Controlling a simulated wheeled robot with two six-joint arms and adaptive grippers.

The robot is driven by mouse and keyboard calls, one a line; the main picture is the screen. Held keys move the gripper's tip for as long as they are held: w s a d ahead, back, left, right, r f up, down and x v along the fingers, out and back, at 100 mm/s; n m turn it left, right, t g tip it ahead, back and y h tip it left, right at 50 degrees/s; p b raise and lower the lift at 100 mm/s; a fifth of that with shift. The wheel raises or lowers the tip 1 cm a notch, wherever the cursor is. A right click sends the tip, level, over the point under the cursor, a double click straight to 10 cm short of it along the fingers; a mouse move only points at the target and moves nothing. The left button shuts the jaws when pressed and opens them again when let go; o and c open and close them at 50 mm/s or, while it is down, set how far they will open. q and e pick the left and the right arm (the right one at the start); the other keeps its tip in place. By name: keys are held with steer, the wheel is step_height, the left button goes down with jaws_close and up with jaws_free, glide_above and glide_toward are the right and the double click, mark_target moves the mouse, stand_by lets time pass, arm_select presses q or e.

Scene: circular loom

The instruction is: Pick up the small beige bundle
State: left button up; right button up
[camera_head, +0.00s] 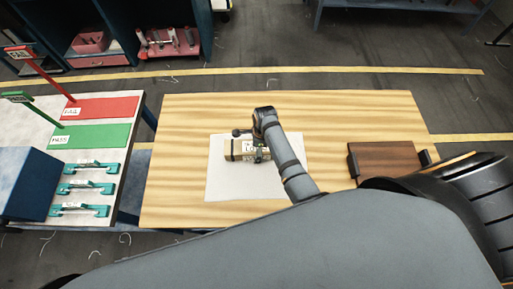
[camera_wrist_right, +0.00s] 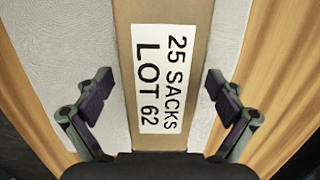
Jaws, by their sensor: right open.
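The small beige bundle (camera_head: 234,150) lies on a white sheet on the wooden table. It has dark bands near its ends and a white label. In the right wrist view the bundle (camera_wrist_right: 122,70) fills the middle, and its label reads "25 SACKS LOT 62". My right gripper (camera_wrist_right: 160,85) is open, with one finger on each side of the bundle and a visible gap to it on both sides. In the head view my right arm reaches over the bundle and hides part of it. My left gripper is not in view.
The white sheet (camera_head: 225,186) lies on the wooden table (camera_head: 350,115). The left table holds a red mat (camera_head: 108,107), a green mat (camera_head: 100,136) and several teal tools (camera_head: 85,188). The back of the wooden table is clear.

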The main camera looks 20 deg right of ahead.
steer(key=c, duration=1.7)
steer(key=shift+w+r, duration=0.15)
